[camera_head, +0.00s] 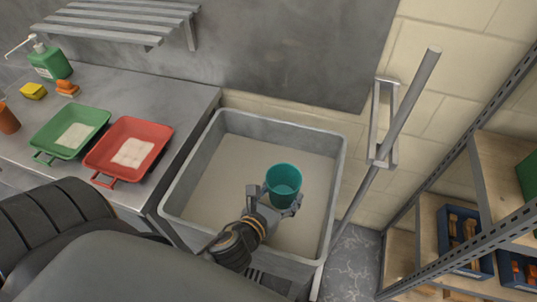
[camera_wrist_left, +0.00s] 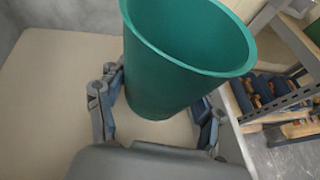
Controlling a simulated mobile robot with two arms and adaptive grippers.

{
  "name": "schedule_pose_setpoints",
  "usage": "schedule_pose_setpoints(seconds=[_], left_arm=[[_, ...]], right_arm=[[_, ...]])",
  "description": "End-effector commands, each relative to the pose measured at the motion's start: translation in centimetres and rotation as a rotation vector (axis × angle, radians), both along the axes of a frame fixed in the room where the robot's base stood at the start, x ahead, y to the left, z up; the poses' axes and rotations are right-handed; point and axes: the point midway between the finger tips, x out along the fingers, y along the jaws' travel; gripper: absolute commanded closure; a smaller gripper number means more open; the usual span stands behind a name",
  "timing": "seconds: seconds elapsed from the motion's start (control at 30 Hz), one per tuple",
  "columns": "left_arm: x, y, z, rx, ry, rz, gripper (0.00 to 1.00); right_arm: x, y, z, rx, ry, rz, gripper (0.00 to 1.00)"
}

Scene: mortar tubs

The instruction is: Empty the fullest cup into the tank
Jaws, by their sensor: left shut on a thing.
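A teal cup (camera_head: 284,183) is held roughly upright over the grey tank (camera_head: 170,192). My left gripper (camera_head: 278,205) is shut around the cup's side, with a finger on each side of it. The left wrist view shows the same cup (camera_wrist_left: 180,75) close up between the fingers (camera_wrist_left: 155,115). Its inner wall shows plain teal in both views, and I make out no contents; its bottom is hard to see. The tank has a flat beige inside, seen below and around the cup. My right gripper is not in view.
A grey counter (camera_head: 190,98) left of the tank bears a green tray (camera_head: 92,120), a red tray (camera_head: 158,138), a green pump bottle (camera_head: 50,64), a yellow sponge (camera_head: 33,91) and an orange thing (camera_head: 8,120). A pole (camera_head: 400,120) and shelving (camera_head: 490,165) stand on the right.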

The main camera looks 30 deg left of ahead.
Motion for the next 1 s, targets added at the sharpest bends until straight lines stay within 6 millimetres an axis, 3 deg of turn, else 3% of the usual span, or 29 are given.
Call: schedule_pose_setpoints(seconds=[0.1, 0.43, 0.63, 1.0], left_arm=[[1.9, -0.7, -1.3, 0.004, -0.003, -0.018, 0.69], [5.5, -2.7, -5.4, -0.003, 0.012, -0.082, 0.69], [6.2, -3.3, -6.6, -0.005, 0.022, -0.103, 0.69], [6.3, -3.3, -6.7, -0.012, 0.022, -0.107, 0.69]], right_arm=[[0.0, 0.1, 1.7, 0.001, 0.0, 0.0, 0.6], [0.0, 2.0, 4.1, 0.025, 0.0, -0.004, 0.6], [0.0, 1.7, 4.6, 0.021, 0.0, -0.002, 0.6], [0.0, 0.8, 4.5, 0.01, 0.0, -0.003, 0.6]])
